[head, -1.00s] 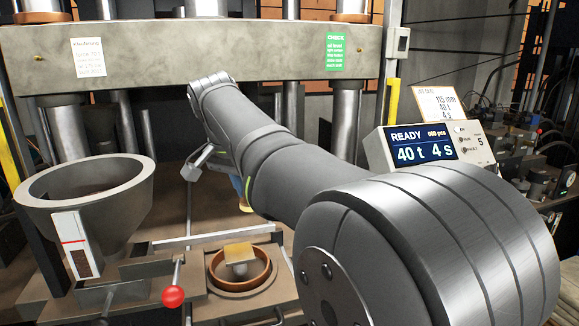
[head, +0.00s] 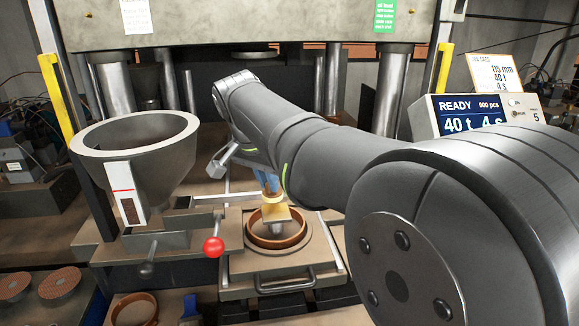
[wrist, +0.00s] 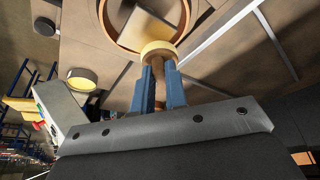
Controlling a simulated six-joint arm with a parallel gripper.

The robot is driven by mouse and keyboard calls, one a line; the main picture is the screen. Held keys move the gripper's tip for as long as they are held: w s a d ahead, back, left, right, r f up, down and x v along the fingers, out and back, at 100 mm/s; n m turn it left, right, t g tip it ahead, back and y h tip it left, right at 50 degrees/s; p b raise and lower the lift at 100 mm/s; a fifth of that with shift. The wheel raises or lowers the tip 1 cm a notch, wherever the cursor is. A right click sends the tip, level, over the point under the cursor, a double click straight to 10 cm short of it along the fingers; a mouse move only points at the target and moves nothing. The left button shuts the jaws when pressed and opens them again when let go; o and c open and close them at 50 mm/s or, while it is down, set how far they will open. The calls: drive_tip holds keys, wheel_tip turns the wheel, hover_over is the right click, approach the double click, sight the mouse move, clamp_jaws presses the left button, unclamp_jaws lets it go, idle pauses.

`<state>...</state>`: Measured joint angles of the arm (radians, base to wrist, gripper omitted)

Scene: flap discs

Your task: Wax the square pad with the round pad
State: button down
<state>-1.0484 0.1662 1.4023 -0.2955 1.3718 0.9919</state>
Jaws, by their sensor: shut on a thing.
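My gripper (wrist: 160,85) has blue fingers and is shut on the round pad, a small yellow-tan disc (wrist: 158,48) that also shows in the head view (head: 273,198). I cannot tell whether the two touch. My forearm hides part of the space behind the gripper.
A grey hopper (head: 133,165) and a red-knobbed lever (head: 213,247) stand left of the ring. A flat bar (head: 235,198) lies behind it. A handle (head: 286,287) is in front. A round yellow-topped tin (wrist: 82,78) shows at left in the wrist view.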

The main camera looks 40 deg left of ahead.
sight(270, 201)
wheel_tip(270, 201, down, 3)
drive_tip(key=shift+s+d+r, duration=0.1)
drive_tip(key=shift+r, duration=0.05)
drive_tip(key=shift+s+d, duration=1.35)
drive_tip(key=shift+w+a, duration=1.35)
drive_tip(key=shift+w+a+r, duration=0.15)
drive_tip(key=shift+r, duration=3.85)
